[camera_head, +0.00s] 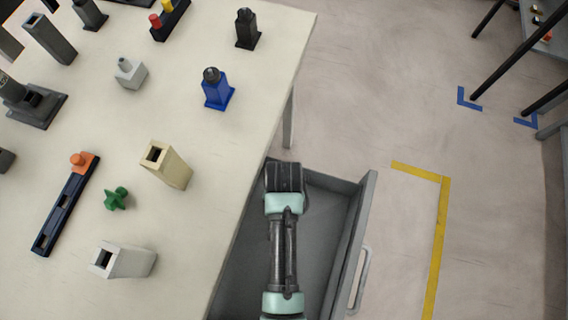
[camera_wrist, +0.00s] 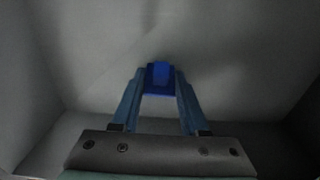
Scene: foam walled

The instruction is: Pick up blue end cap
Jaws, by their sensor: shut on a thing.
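The blue end cap (camera_wrist: 160,74) shows in the wrist view as a small blue block with a wider, darker base. It lies between the two fingertips of my gripper (camera_wrist: 159,84), which is shut on it. The grey interior of the open drawer (camera_head: 325,205) surrounds them. In the head view my arm reaches down into the drawer and hides the fingers and the cap. I cannot tell whether the cap touches the drawer floor.
The pale table (camera_head: 225,150) stands left of the drawer. It holds a blue block with a dark top (camera_head: 217,90), a tan hollow block (camera_head: 168,165), a green knob (camera_head: 117,198) and several other parts. The drawer's front wall and handle (camera_head: 360,280) are close to my arm's right.

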